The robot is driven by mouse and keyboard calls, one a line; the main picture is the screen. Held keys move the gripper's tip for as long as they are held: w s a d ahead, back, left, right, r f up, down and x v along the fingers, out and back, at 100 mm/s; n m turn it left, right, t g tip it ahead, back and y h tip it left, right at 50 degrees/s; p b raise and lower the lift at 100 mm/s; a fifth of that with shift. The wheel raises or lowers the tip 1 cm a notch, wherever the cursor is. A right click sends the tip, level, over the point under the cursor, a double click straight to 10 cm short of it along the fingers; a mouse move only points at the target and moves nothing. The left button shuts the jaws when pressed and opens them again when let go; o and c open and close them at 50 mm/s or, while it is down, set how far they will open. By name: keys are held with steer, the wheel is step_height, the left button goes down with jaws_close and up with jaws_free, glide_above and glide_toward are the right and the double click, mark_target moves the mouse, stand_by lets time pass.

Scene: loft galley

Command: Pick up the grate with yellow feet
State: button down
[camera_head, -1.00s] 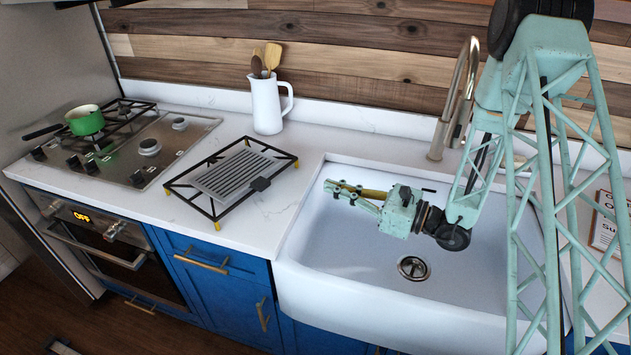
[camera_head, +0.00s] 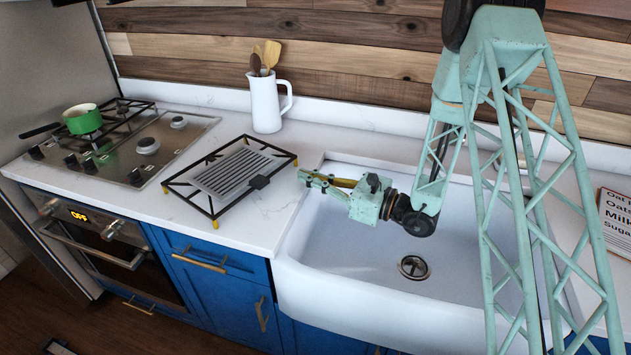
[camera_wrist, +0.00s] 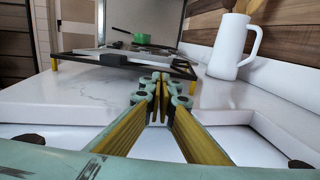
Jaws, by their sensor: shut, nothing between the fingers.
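The black grate with yellow feet (camera_head: 272,161) stands on the white counter between the stove and the sink. A grey slatted plate with a dark handle (camera_head: 236,173) lies on it. The grate also shows in the wrist view (camera_wrist: 75,61), ahead and to the left, with a yellow foot at its near corner. My gripper (camera_head: 303,177) is shut and empty, level over the left part of the sink and pointing left. Its tips are near the sink's left rim, to the right of the grate and apart from it. In the wrist view the fingertips (camera_wrist: 160,80) meet.
A white pitcher with wooden utensils (camera_head: 267,103) stands behind the grate, near the back wall. The stove (camera_head: 150,147) with a green pot (camera_head: 83,119) is at left. Counter right of the grate is clear.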

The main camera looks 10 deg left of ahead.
mark_target(282, 168)
steer(key=shift+b+x, duration=0.5)
steer(key=shift+x, duration=2.2)
steer(key=shift+a, duration=0.1)
steer(key=shift+x, duration=2.6)
steer(key=p+v, duration=0.1)
steer(key=v, duration=1.3)
